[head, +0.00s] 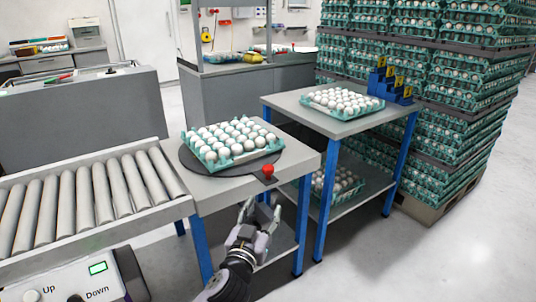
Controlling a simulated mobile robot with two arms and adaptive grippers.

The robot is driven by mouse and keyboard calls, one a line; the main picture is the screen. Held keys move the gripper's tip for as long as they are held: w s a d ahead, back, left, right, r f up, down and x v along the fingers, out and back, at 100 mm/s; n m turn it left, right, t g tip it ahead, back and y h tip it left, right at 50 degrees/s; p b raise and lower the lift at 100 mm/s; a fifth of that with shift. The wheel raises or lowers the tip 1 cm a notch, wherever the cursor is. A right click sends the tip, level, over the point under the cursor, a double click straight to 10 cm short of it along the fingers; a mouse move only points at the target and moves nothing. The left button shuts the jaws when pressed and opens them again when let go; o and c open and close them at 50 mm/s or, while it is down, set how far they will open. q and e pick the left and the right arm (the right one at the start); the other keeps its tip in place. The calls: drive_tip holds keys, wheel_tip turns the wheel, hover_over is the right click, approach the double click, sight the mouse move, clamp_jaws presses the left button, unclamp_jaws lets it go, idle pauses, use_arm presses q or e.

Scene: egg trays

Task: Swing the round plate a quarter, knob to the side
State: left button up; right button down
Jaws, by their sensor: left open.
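The round plate (192,165) is a dark disc on the grey table in the middle. A teal egg tray (222,168) full of white eggs sits on it. The red knob (267,171) stands on a small dark tab at the plate's right front rim, close to the table's front edge. My left gripper (262,207) is open and empty, just below and in front of the knob, apart from it. My right gripper does not show.
A roller conveyor (90,196) adjoins the table's left side. A second table (290,101) at right holds another egg tray (342,102) and blue holders (389,84). Tall stacks of egg trays (440,110) stand at the right. A control box (75,284) is at the lower left.

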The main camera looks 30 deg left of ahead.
use_arm(q)
drive_tip(key=a+n+y, duration=0.1)
drive_tip(key=a, duration=0.1)
approach(267, 171)
drive_tip(key=shift+g, duration=0.4)
drive_tip(key=x, duration=0.9)
drive_tip(key=shift+d+r, duration=0.15)
drive_tip(key=shift+r, duration=0.2)
drive_tip(key=shift+x, duration=0.75)
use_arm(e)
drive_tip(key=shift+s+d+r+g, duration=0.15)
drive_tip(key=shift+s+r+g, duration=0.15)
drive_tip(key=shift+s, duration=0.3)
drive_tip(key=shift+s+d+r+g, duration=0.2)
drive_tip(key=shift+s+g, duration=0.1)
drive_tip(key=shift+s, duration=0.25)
use_arm(q)
drive_tip(key=shift+c, duration=1.3)
clamp_jaws()
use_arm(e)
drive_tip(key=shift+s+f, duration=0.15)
